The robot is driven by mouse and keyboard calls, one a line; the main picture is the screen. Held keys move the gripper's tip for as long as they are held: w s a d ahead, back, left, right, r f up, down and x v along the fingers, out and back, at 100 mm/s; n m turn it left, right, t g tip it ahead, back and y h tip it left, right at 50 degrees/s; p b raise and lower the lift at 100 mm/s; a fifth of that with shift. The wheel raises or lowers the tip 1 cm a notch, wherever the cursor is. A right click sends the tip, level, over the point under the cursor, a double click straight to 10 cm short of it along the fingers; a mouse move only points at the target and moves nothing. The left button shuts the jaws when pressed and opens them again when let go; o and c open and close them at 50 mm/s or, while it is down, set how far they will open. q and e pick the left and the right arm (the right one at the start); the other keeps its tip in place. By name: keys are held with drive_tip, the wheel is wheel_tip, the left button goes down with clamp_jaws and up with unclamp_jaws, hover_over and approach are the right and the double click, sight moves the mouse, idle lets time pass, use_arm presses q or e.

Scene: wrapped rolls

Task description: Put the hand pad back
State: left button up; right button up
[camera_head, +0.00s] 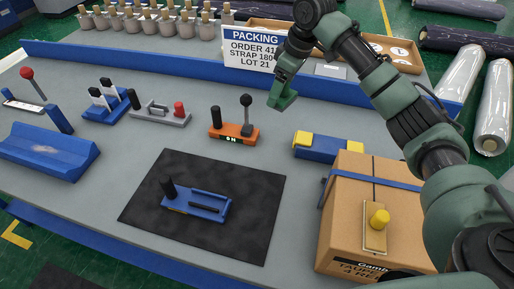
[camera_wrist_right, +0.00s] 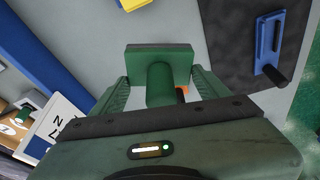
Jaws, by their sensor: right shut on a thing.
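My right gripper (camera_head: 284,92) is above the grey bench, between the packing sign and the orange device. In the right wrist view its fingers (camera_wrist_right: 160,82) are closed around a green piece with a flat rectangular plate and a rounded stem, which looks like the hand pad (camera_wrist_right: 160,60). It is held clear of the bench. In the head view the held piece is hard to tell from the green gripper. My left gripper is not in view.
An orange device (camera_head: 234,131) with a lever stands below the gripper. A blue tool (camera_head: 197,203) lies on a black mat (camera_head: 240,235). A blue and yellow block (camera_head: 325,148) and a strapped carton (camera_head: 342,215) are at right. The packing sign (camera_head: 252,48) and a shallow tray (camera_head: 405,66) are behind.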

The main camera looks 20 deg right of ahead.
drive_tip(key=f+p, duration=0.1)
drive_tip(key=f, duration=0.6)
drive_tip(key=f+p, duration=0.1)
drive_tip(key=f, duration=0.6)
drive_tip(key=shift+s+d+f, duration=0.15)
drive_tip(key=shift+d+f, duration=0.05)
drive_tip(key=shift+f, duration=0.15)
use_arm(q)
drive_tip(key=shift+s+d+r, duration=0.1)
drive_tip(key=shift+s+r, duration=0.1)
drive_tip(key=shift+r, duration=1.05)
use_arm(e)
drive_tip(key=shift+f, duration=2.45)
drive_tip(key=o, duration=1.5)
drive_tip(key=shift+f, duration=0.1)
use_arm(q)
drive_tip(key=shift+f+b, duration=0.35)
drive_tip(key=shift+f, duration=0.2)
use_arm(e)
drive_tip(key=v, duration=1.2)
